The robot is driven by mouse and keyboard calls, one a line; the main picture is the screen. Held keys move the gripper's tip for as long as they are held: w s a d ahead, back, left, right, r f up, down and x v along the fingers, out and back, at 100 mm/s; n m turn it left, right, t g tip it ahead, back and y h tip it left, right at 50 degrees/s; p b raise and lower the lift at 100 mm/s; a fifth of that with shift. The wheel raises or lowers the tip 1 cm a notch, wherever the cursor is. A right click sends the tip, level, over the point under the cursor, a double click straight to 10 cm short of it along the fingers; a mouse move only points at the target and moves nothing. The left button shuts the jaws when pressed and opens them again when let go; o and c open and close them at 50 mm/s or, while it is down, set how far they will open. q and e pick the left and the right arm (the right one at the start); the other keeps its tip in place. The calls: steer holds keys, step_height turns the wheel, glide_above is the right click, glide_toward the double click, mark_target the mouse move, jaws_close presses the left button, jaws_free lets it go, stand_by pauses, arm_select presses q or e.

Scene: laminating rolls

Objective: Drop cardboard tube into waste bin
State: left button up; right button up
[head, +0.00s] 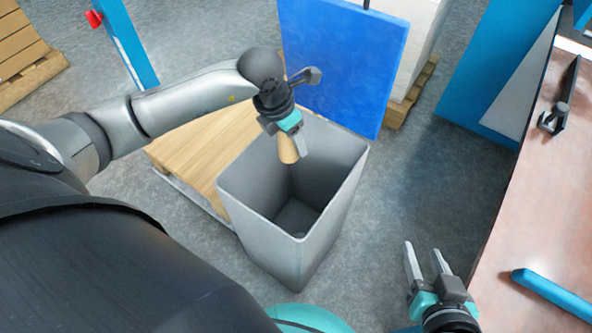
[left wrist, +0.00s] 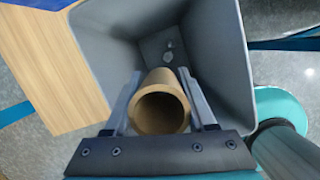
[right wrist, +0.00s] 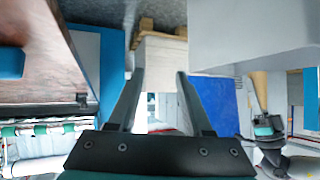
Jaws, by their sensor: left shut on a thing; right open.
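The cardboard tube (head: 288,149) is brown and hollow. My left gripper (head: 293,141) is shut on it and holds it above the mouth of the grey waste bin (head: 265,232). In the left wrist view the open end of the tube (left wrist: 160,108) faces the camera, between the fingers, with the bin's inner wall (left wrist: 100,45) around and beyond it. The bin floor in the head view looks empty where visible. My right gripper (head: 427,262) is open and empty, to the right of the bin, near the bench.
A wooden board on a pallet (head: 200,150) lies left of the bin. A blue panel (head: 340,60) stands behind it. A workbench (head: 540,190) with a blue bar (head: 553,293) is at the right. Grey floor between bin and bench is clear.

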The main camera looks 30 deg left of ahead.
arm_select(q)
steer(key=o, duration=1.4)
arm_select(e)
steer(key=s+d+g+h+p, duration=0.3)
steer(key=s+d+g+p, duration=0.15)
steer(key=d+g, duration=0.2)
arm_select(q)
steer(key=shift+p+v, duration=1.2)
steer(key=shift+v, duration=6.4)
arm_select(e)
step_height(320, 180, down, 7)
steer(key=s, duration=0.1)
steer(key=shift+s+d+m, duration=0.2)
steer(key=shift+d+m, duration=0.05)
steer(key=shift+m, duration=0.05)
steer(key=shift+g, duration=0.25)
